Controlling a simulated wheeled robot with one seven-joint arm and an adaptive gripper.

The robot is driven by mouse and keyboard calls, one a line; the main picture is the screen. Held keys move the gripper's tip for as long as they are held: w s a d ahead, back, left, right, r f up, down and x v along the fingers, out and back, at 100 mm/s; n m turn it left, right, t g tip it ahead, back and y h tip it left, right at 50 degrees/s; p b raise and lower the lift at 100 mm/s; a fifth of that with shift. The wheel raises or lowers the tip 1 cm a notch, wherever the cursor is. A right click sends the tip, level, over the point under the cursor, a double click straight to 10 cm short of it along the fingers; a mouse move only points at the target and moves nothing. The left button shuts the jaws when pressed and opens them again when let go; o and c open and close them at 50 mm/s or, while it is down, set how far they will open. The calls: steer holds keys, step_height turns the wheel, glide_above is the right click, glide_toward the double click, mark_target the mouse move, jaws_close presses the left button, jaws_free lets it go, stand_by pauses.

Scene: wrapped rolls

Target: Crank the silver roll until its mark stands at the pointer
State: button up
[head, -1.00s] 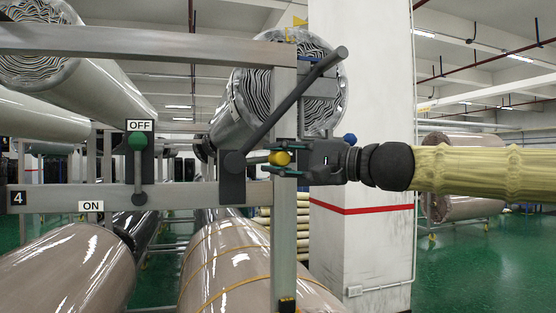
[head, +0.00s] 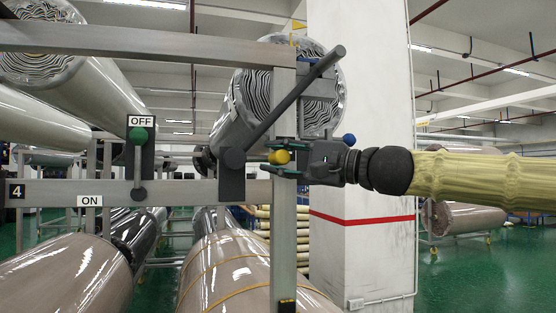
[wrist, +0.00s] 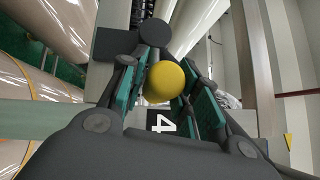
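The silver roll (head: 231,118) lies at upper middle in the head view, its striped end facing me. A small yellow piece (head: 298,24) stands above its rim; I cannot tell a mark on the roll. A long dark crank bar (head: 290,101) slants from a dark hub (head: 232,160) up across the roll's end. My gripper (head: 279,158) is level, with one finger above and one below a yellow ball knob (head: 282,157). The wrist view also shows the knob (wrist: 165,82) between the green pads.
A lever with a green knob (head: 138,135) stands at the OFF label (head: 141,121), left of the hub. The ON label (head: 90,201) is lower on the steel rail (head: 60,193). A white pillar (head: 362,120) rises behind my gripper. Other wrapped rolls (head: 75,275) lie below.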

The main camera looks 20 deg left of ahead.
steer(key=shift+o, duration=1)
steer(key=shift+d, duration=0.1)
steer(key=v, duration=1.2)
